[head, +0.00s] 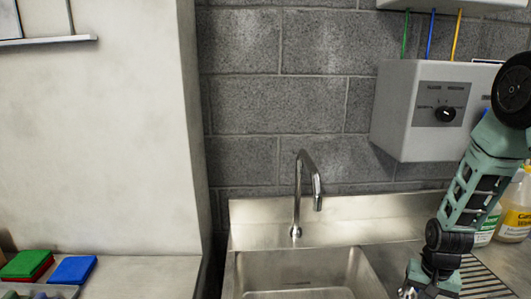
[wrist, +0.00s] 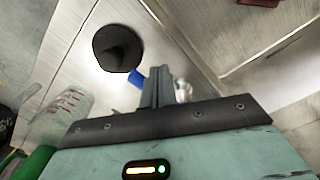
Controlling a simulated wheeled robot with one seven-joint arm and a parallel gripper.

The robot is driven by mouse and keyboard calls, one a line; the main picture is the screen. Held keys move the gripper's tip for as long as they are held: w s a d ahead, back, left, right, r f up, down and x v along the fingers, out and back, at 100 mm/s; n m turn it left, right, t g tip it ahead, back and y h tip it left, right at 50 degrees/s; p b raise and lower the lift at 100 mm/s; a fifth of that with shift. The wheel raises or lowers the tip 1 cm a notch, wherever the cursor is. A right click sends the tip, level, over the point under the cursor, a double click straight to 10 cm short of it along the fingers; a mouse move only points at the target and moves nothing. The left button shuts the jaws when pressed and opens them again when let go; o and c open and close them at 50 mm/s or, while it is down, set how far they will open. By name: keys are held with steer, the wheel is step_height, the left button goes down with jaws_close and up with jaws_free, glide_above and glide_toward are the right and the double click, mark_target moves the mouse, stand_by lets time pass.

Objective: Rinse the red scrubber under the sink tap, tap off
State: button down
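The tap (head: 306,190) is a chrome gooseneck over the steel sink (head: 300,270) in the head view; no water shows from its spout. My gripper (head: 408,292) is low, right of the sink, cut off by the bottom edge. In the wrist view my gripper (wrist: 162,85) shows dark fingers close together; the gap between them is not clear. A small blue thing (wrist: 137,78) shows beside the fingers. I cannot make out the red scrubber for certain. A dark red thing (wrist: 270,6) lies at the wrist view's top edge.
Green (head: 27,263) and blue (head: 72,269) pads lie on the left counter, with red under the green one. A grey control box (head: 430,110) hangs on the wall. Bottles (head: 515,210) stand behind my arm. A round dark opening (wrist: 118,47) shows in the wrist view.

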steer(key=shift+s+d, duration=0.1)
steer(key=shift+d, duration=1.05)
steer(key=shift+w+d, duration=0.2)
steer(key=shift+d, duration=0.85)
